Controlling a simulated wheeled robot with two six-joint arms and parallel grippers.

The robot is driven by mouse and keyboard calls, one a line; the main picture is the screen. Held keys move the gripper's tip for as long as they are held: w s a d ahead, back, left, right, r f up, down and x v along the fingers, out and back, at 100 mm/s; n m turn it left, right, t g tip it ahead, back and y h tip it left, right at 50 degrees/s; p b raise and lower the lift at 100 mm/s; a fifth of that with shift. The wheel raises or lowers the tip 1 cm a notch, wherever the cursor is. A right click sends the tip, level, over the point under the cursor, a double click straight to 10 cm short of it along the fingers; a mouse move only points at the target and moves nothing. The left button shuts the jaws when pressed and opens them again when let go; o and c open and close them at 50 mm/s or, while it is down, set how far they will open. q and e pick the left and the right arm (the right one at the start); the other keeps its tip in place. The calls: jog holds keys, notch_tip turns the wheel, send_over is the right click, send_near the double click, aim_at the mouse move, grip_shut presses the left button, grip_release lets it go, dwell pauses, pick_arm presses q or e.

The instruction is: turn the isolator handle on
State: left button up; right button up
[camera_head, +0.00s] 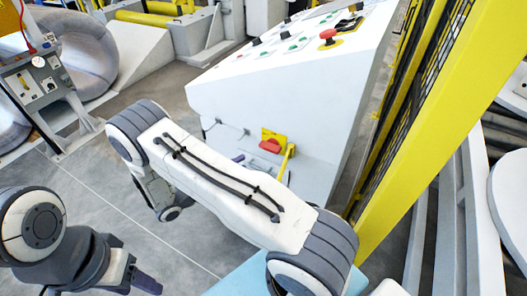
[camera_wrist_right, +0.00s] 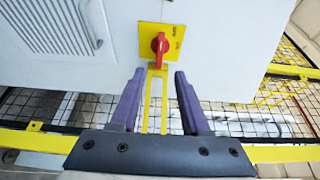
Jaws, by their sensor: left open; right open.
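The isolator handle (camera_wrist_right: 160,46) is red and sits on a yellow plate (camera_wrist_right: 175,34) on a white cabinet front. In the right wrist view it points roughly up and down. In the head view the red handle (camera_head: 270,146) and yellow plate (camera_head: 274,134) show low on the cabinet. My right gripper (camera_wrist_right: 159,75) is open and empty, its purple fingers pointing at the handle and just below it in the picture; I cannot tell the remaining gap. In the head view my arm mostly hides it. My left gripper (camera_head: 147,284) is open at the lower left, far from the handle.
The white control cabinet (camera_head: 270,95) has buttons and a red emergency knob (camera_head: 328,36) on top. A yellow post and mesh fence (camera_head: 440,110) stand to its right. A yellow strip (camera_wrist_right: 154,100) runs below the plate between my fingers. Coils (camera_head: 85,55) stand at the left.

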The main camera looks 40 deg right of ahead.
aim_at(266, 150)
jog(key=d+p, duration=0.2)
jog(key=d, duration=0.8)
jog(key=shift+d, duration=0.1)
grip_shut()
